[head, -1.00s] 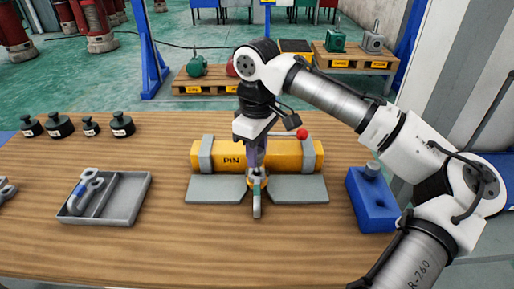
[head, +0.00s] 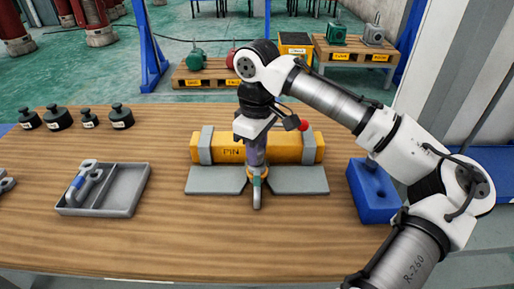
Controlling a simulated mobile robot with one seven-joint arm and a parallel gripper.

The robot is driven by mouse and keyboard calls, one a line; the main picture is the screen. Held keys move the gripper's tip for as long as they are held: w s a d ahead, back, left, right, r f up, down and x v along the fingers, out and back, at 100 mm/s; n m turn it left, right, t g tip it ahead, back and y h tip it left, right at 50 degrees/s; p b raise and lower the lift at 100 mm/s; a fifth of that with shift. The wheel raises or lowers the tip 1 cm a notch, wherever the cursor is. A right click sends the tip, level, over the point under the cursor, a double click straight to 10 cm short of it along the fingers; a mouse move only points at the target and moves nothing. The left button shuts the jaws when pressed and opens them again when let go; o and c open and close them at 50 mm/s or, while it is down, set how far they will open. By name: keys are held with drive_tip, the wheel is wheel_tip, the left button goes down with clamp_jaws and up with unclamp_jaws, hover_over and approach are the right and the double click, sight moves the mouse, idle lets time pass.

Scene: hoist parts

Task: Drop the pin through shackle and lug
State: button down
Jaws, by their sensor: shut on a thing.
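My gripper (head: 257,152) points straight down at the middle of the table, in front of the yellow beam (head: 290,148) marked PIN. It is shut on the pin, which the fingers mostly hide. Right below the fingertips is a small teal and orange fitting (head: 257,175), which I take to be the lug area. A grey, rounded shackle part (head: 257,198) extends from it towards the front. Fingers and fitting overlap in this view, so I cannot tell whether the pin is in the holes.
A blue block (head: 375,203) with holes stands to the right. A grey divided tray (head: 128,205) with shackles lies to the left. Several dark weights (head: 122,117) stand at the back left. Grey plates (head: 215,181) lie before the beam. The front table is clear.

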drive_tip(key=c, duration=1)
unclamp_jaws()
wheel_tip(320, 180, up, 14)
drive_tip(key=shift+f, duration=0.1)
